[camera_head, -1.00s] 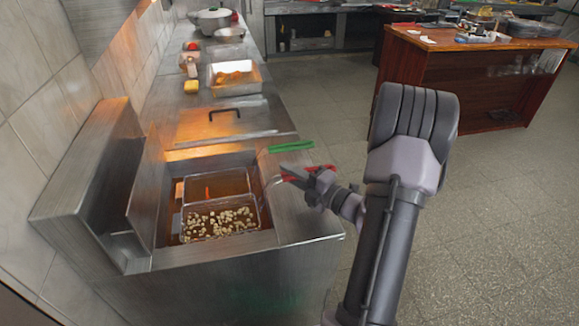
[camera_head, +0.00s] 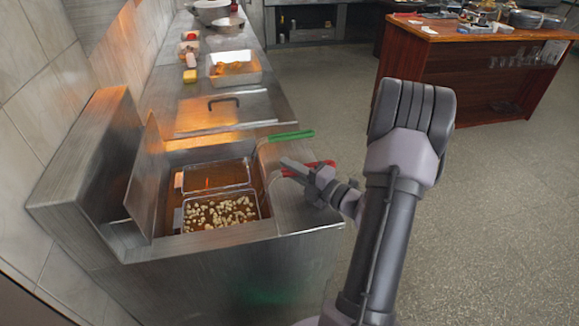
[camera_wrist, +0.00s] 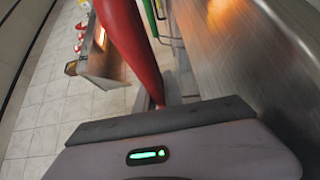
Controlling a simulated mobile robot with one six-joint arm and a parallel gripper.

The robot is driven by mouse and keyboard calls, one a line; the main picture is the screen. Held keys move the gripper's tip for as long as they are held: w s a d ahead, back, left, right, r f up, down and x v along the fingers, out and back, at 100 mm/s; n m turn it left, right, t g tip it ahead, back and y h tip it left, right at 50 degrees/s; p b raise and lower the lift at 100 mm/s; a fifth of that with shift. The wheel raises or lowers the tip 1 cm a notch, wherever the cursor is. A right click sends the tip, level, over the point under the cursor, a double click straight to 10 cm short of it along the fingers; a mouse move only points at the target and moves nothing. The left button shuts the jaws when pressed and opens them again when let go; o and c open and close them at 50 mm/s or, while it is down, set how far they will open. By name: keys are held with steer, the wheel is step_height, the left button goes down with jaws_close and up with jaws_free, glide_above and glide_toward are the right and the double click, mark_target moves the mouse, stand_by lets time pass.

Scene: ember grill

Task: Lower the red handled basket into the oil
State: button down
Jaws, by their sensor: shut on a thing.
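The red handled basket (camera_head: 222,212) is a wire basket filled with pale, nugget-like pieces, at the near side of the fryer well (camera_head: 262,228). Its red handle (camera_head: 318,164) reaches right over the fryer's edge. My gripper (camera_head: 296,168) is shut on the red handle, which also passes close by in the wrist view (camera_wrist: 130,45). The fingertips partly hide the handle. Brown oil (camera_head: 215,176) shows in the well behind the food. I cannot tell how deep the basket sits in it.
A second basket with a green handle (camera_head: 290,136) lies behind the red one. A metal tray with golden food (camera_head: 234,70) stands farther along the counter. A raised metal panel (camera_head: 146,180) borders the well on the left. Floor at right is clear.

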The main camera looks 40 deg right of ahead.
steer(key=shift+f, duration=0.25)
steer(key=c, duration=1.4)
jaws_free()
steer(key=shift+o, duration=0.2)
